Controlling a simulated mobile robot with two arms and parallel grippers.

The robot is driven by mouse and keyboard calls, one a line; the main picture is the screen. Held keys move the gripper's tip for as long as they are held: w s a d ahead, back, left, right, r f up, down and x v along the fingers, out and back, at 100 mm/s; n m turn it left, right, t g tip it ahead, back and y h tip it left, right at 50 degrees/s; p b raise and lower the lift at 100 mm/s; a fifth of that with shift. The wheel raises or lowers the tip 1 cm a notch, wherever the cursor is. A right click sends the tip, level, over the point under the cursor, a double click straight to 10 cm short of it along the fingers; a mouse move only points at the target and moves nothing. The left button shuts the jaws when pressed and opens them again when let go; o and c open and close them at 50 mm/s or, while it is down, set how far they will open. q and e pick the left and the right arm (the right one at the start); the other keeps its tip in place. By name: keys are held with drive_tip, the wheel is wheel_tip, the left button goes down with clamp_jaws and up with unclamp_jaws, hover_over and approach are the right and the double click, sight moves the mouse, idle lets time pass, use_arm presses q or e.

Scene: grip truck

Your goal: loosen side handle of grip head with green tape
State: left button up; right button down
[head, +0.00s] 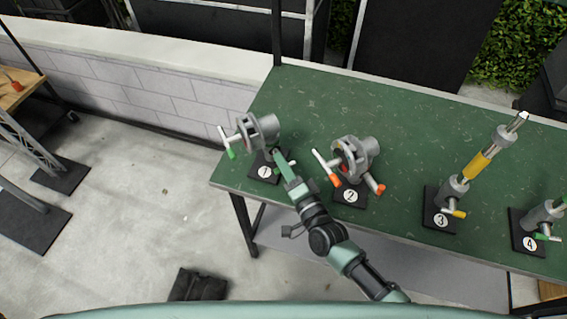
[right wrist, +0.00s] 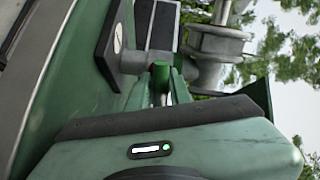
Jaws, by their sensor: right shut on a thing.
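The grip head with green tape (head: 262,130) is a grey metal head upright on the black base marked 1, at the left end of the green table. One handle with a green tip (head: 231,153) sticks out to its left. My right gripper (head: 279,157) reaches up to the lower right side of this head. In the right wrist view, the green end of the side handle (right wrist: 160,77) sits between my fingers, and the gripper is shut on it. The fingers partly hide the handle. My left gripper is not in view.
A grip head with orange-tipped handles (head: 354,158) stands close to the right on base 2. A yellow-taped post (head: 475,167) stands on base 3, and another green-tipped head (head: 543,217) on base 4. The green table (head: 420,130) is clear behind them.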

drive_tip(key=n, duration=0.3)
drive_tip(key=shift+n, duration=0.4)
drive_tip(key=n, duration=0.4)
drive_tip(key=shift+n, duration=0.3)
drive_tip(key=n, duration=0.4)
drive_tip(key=shift+f+p, duration=0.1)
drive_tip(key=shift+p, duration=0.2)
drive_tip(key=shift+f+n, duration=0.1)
drive_tip(key=shift+n, duration=2)
drive_tip(key=shift+s, duration=0.1)
drive_tip(key=c, duration=1.3)
unclamp_jaws()
drive_tip(key=shift+o, duration=0.2)
